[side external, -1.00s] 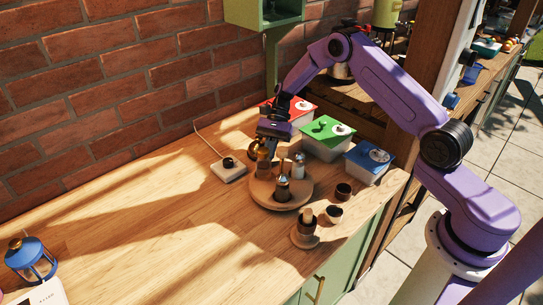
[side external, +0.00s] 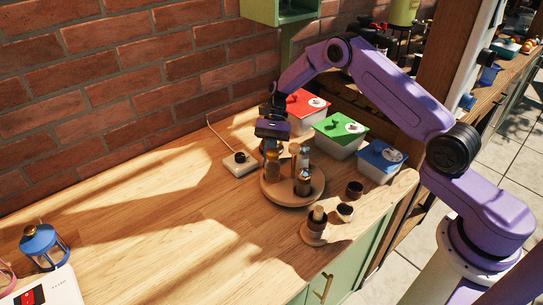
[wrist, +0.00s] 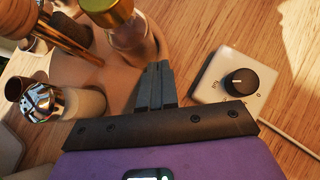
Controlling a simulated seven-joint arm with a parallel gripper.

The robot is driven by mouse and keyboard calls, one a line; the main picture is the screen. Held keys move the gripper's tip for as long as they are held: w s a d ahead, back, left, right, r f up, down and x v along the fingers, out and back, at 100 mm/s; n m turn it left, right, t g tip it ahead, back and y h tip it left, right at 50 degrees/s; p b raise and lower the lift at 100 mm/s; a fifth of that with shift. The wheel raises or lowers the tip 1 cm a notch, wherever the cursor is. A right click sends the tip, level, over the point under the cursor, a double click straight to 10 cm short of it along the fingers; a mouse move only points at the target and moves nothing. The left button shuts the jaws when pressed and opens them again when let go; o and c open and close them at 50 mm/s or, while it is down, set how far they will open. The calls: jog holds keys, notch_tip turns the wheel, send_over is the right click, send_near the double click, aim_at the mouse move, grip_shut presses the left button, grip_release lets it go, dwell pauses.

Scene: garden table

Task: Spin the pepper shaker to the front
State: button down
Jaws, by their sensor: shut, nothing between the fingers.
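A round wooden turntable (side external: 280,199) stands on the counter with several containers on it. I cannot tell which container is the pepper shaker. My gripper (wrist: 156,70) is shut and empty at the turntable's edge beside the gold-lidded jar; contact is unclear. The fingertips are hidden in the side view.
A white box with a black knob (side external: 240,163) sits left of the turntable. Lidded tubs, red (side external: 300,104), green (side external: 340,130) and blue (side external: 381,158), stand behind and right. Small cups (side external: 345,211) are at front right. The counter's left (side external: 150,225) is largely clear.

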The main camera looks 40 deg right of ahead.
jog(key=shift+a+n, duration=0.3)
jog(key=shift+n, duration=0.1)
jog(key=shift+s+a+g+h, duration=0.1)
jog(key=shift+g+h, duration=0.2)
dwell(0.3)
